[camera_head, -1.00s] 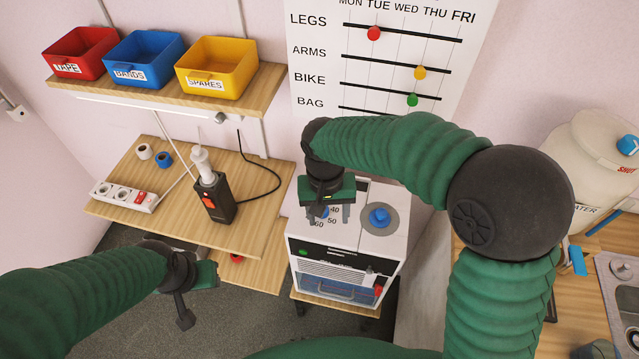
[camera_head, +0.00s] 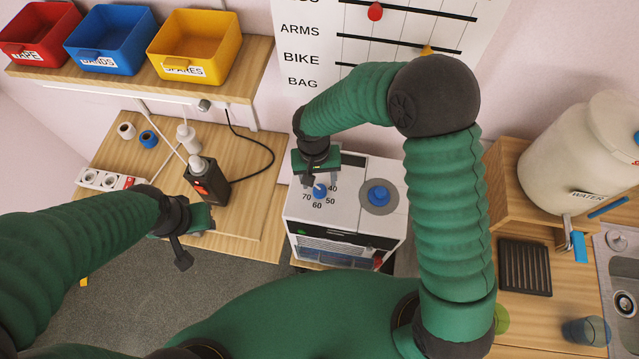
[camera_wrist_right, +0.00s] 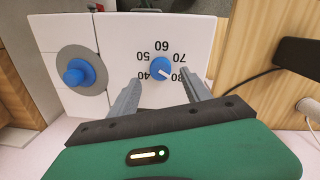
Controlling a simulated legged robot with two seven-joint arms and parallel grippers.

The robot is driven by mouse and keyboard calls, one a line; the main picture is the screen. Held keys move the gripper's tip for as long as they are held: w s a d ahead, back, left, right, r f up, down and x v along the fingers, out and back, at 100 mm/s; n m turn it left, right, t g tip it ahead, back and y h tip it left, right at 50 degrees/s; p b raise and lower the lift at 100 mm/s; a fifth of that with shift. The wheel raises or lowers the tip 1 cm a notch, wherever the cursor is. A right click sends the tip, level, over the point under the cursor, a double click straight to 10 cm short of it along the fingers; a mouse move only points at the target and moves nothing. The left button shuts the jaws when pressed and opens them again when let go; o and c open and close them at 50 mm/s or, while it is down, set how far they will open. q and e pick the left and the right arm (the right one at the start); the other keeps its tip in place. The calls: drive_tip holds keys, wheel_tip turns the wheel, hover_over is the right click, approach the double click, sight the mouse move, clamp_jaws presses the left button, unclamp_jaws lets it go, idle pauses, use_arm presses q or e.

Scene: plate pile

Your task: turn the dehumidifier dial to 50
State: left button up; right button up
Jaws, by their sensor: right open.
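The dehumidifier (camera_head: 345,222) is a white box with a dark front.
A second blue knob (camera_head: 378,195) on a grey disc sits right of the dial. A wooden table (camera_head: 240,215) at left holds a power strip (camera_head: 103,180) and a black box with a red switch (camera_head: 207,183). A water tank (camera_head: 575,150) stands at right.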

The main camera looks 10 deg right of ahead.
sight(319, 189)
wheel_tip(319, 189, down, 3)
drive_tip(key=shift+w+f, duration=0.1)
drive_tip(key=shift+f, duration=0.4)
drive_tip(key=shift+s+a, duration=0.1)
drive_tip(key=shift+s, duration=0.2)
drive_tip(key=shift+w+f, duration=0.15)
drive_tip(key=c, duration=0.6)
clamp_jaws()
